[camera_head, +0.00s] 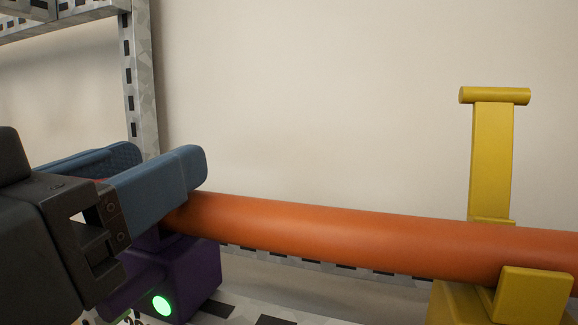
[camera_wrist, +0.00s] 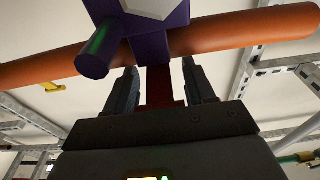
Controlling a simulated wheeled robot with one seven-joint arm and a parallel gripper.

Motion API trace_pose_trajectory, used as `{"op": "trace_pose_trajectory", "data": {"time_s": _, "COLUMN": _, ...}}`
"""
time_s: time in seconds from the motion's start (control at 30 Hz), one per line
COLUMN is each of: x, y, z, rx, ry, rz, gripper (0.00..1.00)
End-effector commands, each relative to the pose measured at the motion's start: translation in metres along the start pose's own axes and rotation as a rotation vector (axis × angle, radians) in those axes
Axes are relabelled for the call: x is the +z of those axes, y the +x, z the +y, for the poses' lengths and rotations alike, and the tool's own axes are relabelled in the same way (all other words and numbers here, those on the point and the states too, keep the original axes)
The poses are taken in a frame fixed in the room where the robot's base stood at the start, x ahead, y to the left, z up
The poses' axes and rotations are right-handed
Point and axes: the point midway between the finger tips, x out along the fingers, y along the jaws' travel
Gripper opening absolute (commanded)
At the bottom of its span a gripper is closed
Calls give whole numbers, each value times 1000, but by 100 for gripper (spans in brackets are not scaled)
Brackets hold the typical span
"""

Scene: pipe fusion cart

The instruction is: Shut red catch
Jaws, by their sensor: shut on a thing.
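The red catch (camera_wrist: 164,90) shows in the wrist view as a dark red bar between my fingers, below the purple clamp (camera_wrist: 160,42). My gripper (camera_wrist: 160,75) has two blue-grey fingers, one on each side of the red bar, and is shut on it. In the head view, my gripper (camera_head: 163,163) reaches in from the left, at the left end of the visible orange pipe (camera_head: 330,230). Its near finger hides most of the catch there. The purple clamp's base (camera_head: 195,275) sits under the pipe, with a lit green lamp (camera_head: 161,305).
A yellow clamp (camera_head: 535,295) stands on the right, beside the pipe, with its yellow lever (camera_head: 492,160) standing upright. A perforated metal post (camera_head: 140,85) rises behind my gripper. The space above the pipe's middle is clear.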

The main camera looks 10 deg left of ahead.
Motion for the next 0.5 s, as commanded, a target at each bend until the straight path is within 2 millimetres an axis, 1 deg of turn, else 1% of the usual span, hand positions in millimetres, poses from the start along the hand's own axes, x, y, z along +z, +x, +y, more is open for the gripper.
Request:
{"op": "trace_pose_trajectory", "data": {"time_s": 0.03, "x": -2, "y": 0, "z": 0, "rx": -2, "ry": 2, "rz": 5, "gripper": 0}}
{"op": "trace_pose_trajectory", "data": {"time_s": 0.07, "x": -2, "y": 0, "z": 0, "rx": -2, "ry": 2, "rz": 4, "gripper": 57}}
{"op": "trace_pose_trajectory", "data": {"time_s": 0.27, "x": -1, "y": 0, "z": 0, "rx": -1, "ry": 1, "rz": 2, "gripper": 76}}
{"op": "trace_pose_trajectory", "data": {"time_s": 0.5, "x": -1, "y": 0, "z": 0, "rx": 0, "ry": 0, "rz": 1, "gripper": 76}}
